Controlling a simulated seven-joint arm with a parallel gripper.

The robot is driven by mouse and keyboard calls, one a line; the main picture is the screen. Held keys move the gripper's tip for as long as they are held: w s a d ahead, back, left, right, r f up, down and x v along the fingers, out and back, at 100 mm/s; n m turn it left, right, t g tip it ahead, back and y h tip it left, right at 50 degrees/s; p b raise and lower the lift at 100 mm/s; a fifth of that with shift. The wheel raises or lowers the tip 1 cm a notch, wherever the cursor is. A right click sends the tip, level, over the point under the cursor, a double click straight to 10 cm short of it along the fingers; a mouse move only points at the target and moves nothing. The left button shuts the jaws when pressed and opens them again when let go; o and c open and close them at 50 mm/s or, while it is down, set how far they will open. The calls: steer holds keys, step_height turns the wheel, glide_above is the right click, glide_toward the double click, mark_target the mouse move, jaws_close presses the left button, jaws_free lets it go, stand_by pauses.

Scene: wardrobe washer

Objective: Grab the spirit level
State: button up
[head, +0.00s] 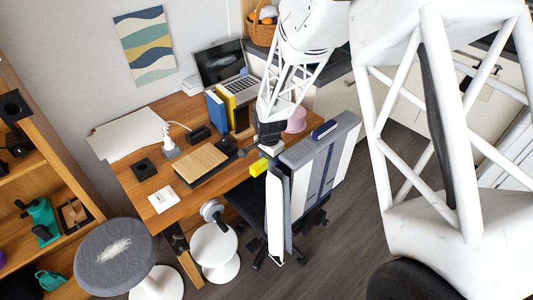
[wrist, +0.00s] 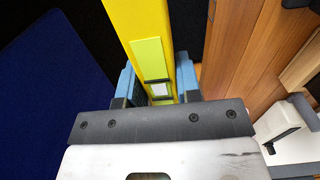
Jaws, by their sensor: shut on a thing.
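The spirit level (wrist: 147,35) is a long yellow bar with a paler yellow-green label and a small vial window near my gripper. In the wrist view it runs up and out of the top of the picture. My gripper (wrist: 157,88) is shut on it, with one blue-padded finger on each side. In the head view a short yellow part of the level (head: 259,167) shows just below my gripper (head: 267,151), by the desk's right edge. The rest of the level is hidden there.
The wooden desk (head: 165,200) holds a laptop (head: 222,65), upright blue and yellow books, a wooden board (head: 201,163) and a pink item (head: 297,120). A grey, white and blue panel (head: 318,165) stands close right of my gripper. Stools stand in front.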

steer(key=shift+s+d, duration=0.1)
steer(key=shift+s, duration=0.3)
stand_by(0.3)
